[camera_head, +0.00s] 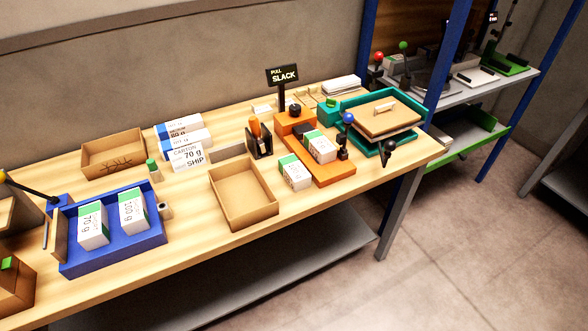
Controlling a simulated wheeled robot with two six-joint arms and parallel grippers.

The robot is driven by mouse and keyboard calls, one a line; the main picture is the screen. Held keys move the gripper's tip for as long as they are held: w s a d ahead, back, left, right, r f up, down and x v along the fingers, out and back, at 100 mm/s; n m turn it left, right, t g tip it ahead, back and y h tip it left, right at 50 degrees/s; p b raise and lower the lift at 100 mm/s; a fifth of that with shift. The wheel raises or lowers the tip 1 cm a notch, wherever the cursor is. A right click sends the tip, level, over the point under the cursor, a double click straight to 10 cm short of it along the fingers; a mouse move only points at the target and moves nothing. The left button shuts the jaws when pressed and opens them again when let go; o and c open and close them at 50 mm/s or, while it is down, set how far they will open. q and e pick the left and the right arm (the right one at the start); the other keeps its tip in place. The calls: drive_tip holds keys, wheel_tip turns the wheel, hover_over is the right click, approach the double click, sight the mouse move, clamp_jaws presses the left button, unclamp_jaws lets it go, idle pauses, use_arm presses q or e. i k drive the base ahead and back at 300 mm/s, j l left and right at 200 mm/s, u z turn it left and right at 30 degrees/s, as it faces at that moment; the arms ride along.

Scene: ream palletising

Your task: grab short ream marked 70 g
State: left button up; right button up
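A white ream with a green end, marked 70 g (93,225), lies in the left half of a blue tray (112,262) on the left part of the table. Beside it in the tray lies a similar ream (133,210) whose mark looks like 100 g. Another white and green ream (295,172) lies on the table right of the open carton, and one more (320,148) lies on an orange fixture (333,177); I cannot read marks on these two. Neither of my grippers shows in the head view.
An open, empty-looking carton (243,222) stands mid-table. A "PULL SLACK" sign (283,75) and a teal tray (408,140) stand right. Bare tabletop lies in front of the carton.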

sight(93, 230)
drive_tip(key=u, duration=1.55)
